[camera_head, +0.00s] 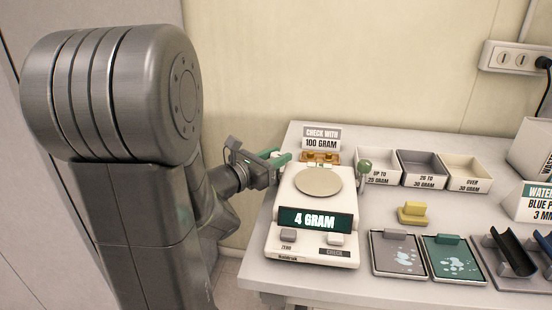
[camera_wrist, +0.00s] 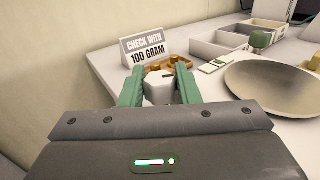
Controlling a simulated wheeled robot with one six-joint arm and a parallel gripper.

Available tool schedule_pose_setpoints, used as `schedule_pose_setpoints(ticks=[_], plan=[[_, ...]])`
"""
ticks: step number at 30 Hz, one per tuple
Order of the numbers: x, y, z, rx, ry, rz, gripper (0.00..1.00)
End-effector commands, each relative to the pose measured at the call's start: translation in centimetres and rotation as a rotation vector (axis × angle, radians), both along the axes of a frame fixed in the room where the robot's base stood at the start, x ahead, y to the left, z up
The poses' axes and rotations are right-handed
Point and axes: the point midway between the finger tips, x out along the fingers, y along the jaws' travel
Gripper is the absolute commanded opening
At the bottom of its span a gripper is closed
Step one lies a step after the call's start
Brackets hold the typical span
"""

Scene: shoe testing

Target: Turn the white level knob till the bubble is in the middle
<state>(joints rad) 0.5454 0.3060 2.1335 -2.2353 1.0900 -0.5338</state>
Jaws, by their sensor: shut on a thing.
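The white level knob (camera_wrist: 158,88) sits between the green fingers of my gripper (camera_wrist: 158,85) in the wrist view, with a dark mark on its top. The fingers are shut on its sides. In the head view my gripper (camera_head: 279,160) is at the back left corner of the white scale (camera_head: 281,238), and the knob is mostly hidden. A small white plate with a green strip (camera_wrist: 215,66), perhaps the bubble level, lies behind the round pan (camera_wrist: 275,88). It is too small to tell where a bubble is. The scale's display (camera_head: 316,220) reads 4 GRAM.
Brass weights in a holder (camera_head: 320,157) stand close behind the knob, before a "check with 100 gram" sign (camera_head: 321,138). Bins (camera_head: 422,168), a yellow block (camera_head: 413,214) and trays (camera_head: 453,261) lie further right.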

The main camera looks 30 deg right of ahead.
Motion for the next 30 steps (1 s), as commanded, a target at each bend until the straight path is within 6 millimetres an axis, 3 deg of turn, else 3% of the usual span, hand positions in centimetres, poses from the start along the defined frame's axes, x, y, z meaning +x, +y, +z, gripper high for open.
schedule_pose_setpoints(ticks=[5,6,9,20,30], plan=[[0.0,0.0,0.0,0.0,-0.001,0.0,0.07],[0.0,0.0,0.0,0.0,-0.001,0.0,0.35],[0.0,0.0,0.0,0.0,-0.001,-0.001,0.5],[0.0,0.5,0.1,0.0,-0.001,0.0,0.5],[-1.1,5.1,0.1,0.0,-0.001,0.005,0.5]])
